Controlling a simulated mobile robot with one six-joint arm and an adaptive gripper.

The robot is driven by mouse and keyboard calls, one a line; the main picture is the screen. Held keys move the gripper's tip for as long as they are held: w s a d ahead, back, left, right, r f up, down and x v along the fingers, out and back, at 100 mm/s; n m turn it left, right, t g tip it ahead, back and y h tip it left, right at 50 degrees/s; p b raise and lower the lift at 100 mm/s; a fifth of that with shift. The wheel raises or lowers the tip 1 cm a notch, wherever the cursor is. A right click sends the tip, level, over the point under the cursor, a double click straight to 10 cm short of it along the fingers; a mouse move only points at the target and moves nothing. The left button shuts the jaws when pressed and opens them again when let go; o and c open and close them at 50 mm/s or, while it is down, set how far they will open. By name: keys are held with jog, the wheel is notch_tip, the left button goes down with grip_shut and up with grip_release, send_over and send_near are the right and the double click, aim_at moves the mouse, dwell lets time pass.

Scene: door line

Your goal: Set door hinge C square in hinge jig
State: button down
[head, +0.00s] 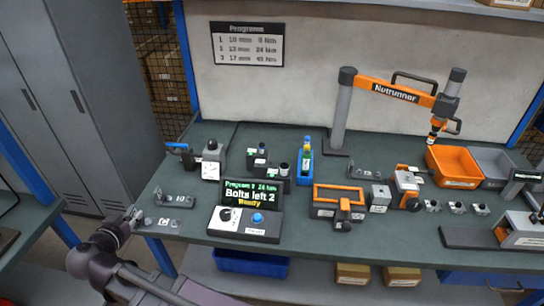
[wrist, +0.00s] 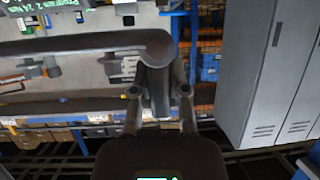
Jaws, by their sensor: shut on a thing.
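My gripper (head: 133,214) is at the front left of the bench, shut on a grey part with a rounded end. In the wrist view the fingertips (wrist: 159,92) close on this part (wrist: 157,50), and its rounded end stands out beyond them. I cannot read a letter on it, so I cannot tell whether it is hinge C. A flat grey plate (head: 160,222) marked with a letter lies just right of the gripper. Another grey plate (head: 175,199) lies behind it. An orange-framed fixture (head: 338,190) stands mid-bench; I cannot tell whether it is the hinge jig.
A display box (head: 246,220) reading "Bolts left 2" stands between the gripper and the orange-framed fixture. A nutrunner arm (head: 395,90) reaches over the back. Orange (head: 452,165) and grey (head: 490,165) bins stand at the right. A clamp fixture (head: 405,185) and several small blocks stand nearby.

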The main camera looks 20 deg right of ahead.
jog(key=shift+r+p, duration=0.9)
jog(key=shift+r, duration=0.5)
jog(key=shift+a, duration=0.1)
